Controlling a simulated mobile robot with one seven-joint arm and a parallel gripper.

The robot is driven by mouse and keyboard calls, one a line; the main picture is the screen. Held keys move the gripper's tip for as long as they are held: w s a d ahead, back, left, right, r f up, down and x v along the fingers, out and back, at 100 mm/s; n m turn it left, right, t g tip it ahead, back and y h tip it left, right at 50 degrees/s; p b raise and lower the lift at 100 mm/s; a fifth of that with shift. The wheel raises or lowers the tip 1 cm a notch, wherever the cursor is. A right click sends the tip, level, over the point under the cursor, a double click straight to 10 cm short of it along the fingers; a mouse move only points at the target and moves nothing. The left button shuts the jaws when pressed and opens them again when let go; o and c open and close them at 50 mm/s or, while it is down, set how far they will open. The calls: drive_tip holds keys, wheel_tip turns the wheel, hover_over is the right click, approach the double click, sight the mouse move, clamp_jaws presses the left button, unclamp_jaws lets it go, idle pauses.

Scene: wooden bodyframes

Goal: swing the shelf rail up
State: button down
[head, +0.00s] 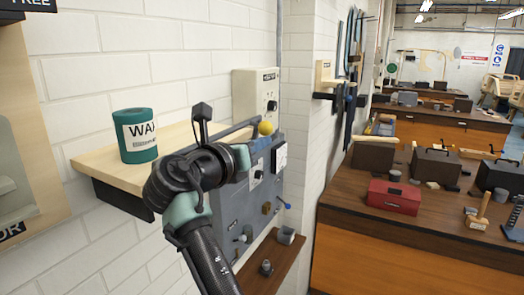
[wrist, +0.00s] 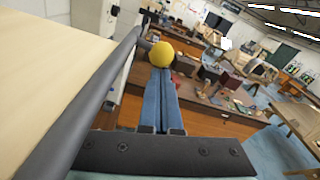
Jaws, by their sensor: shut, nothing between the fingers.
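The shelf rail (head: 236,130) is a dark bar along the edge of a pale wooden shelf (head: 92,159), with a yellow ball knob (head: 265,127) at its far end. In the wrist view the rail (wrist: 88,105) runs diagonally up the left side beside the shelf board (wrist: 40,70), to the yellow knob (wrist: 162,54). My gripper (head: 251,147) is shut and empty, just below the knob. In the wrist view its blue fingers (wrist: 160,72) are together and their tips overlap the knob's lower edge; I cannot tell if they touch it. My arm hides part of the rail and shelf edge.
A teal WAX tin (head: 136,142) stands on the shelf. A grey panel (head: 228,222) with knobs and a blue-tipped lever is on the wall below. A beige box (head: 256,95) hangs behind. Workbenches with a red toolbox (head: 394,197) stand at right.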

drive_tip(key=shift+w+a+r+n, duration=0.15)
drive_tip(key=shift+a+r+n, duration=0.1)
drive_tip(key=shift+r+n, duration=0.45)
drive_tip(key=shift+f, duration=0.15)
drive_tip(key=shift+f, duration=0.1)
